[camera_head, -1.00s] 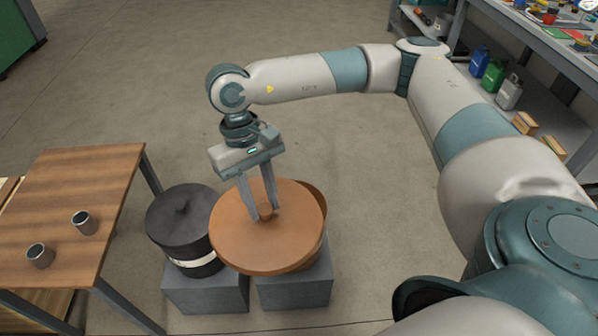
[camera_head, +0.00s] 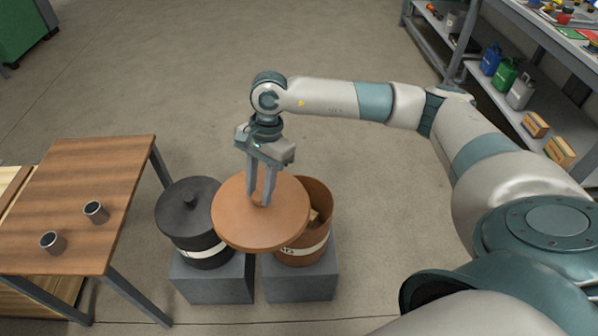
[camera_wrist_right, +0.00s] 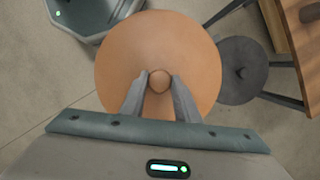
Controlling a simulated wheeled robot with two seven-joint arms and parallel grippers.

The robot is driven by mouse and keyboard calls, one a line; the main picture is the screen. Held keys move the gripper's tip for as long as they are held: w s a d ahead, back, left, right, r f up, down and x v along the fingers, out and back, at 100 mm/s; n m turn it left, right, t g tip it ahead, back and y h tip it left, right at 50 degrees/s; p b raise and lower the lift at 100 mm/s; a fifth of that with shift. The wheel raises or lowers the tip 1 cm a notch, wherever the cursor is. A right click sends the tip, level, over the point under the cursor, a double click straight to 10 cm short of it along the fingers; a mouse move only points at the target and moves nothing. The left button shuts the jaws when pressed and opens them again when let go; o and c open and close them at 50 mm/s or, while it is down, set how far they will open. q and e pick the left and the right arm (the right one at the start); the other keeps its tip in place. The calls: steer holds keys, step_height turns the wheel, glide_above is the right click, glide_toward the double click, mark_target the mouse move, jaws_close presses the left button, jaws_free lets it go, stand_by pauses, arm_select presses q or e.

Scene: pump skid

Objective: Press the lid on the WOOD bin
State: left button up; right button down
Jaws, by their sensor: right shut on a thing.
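The WOOD bin (camera_head: 320,238) is an orange-brown round bin with a white label band, on a grey block. Its mouth is partly uncovered at the right and wooden pieces (camera_head: 313,217) show inside. An orange-brown round lid (camera_head: 235,215) hangs over the bin's left part, offset to the left towards the black bin. My right gripper (camera_head: 262,200) is shut on the lid's central knob from above. The right wrist view shows both fingers (camera_wrist_right: 159,88) around the knob, with the lid (camera_wrist_right: 195,60) below. The label's text is mostly hidden by the lid. My left gripper is not in view.
A black bin (camera_head: 205,250) with its own black lid (camera_head: 188,203) stands close to the left on another grey block (camera_head: 212,282). A wooden table (camera_head: 100,180) with two small cups is further left. Shelving (camera_head: 540,105) stands at the upper right. Open floor lies behind the bins.

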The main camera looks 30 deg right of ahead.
steer(key=w+d+f+m+t, duration=0.1)
steer(key=d+m, duration=0.1)
steer(key=m, duration=0.2)
steer(key=w+d+f+m+t+p, duration=0.1)
steer(key=w+d+f+m, duration=0.1)
steer(key=m, duration=0.2)
steer(key=w+d+f+m+t, duration=0.1)
steer(key=d+f+m, duration=0.1)
steer(key=m, duration=0.2)
steer(key=shift+w+f+m+h, duration=0.2)
steer(key=shift+m+h, duration=0.2)
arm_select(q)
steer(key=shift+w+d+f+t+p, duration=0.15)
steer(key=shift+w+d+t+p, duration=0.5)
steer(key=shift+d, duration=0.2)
arm_select(e)
steer(key=w+d+f+m+t+h, duration=0.1)
steer(key=d+f+m, duration=0.3)
steer(key=d+m, duration=0.4)
steer(key=shift+d+f+m+h, duration=0.15)
steer(key=shift+d+m+h, duration=0.25)
steer(key=shift+m+h, duration=0.55)
steer(key=shift+w+m+y, duration=0.1)
steer(key=shift+m+y, duration=0.15)
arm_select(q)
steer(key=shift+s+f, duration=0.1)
arm_select(e)
steer(key=shift+f, duration=0.1)
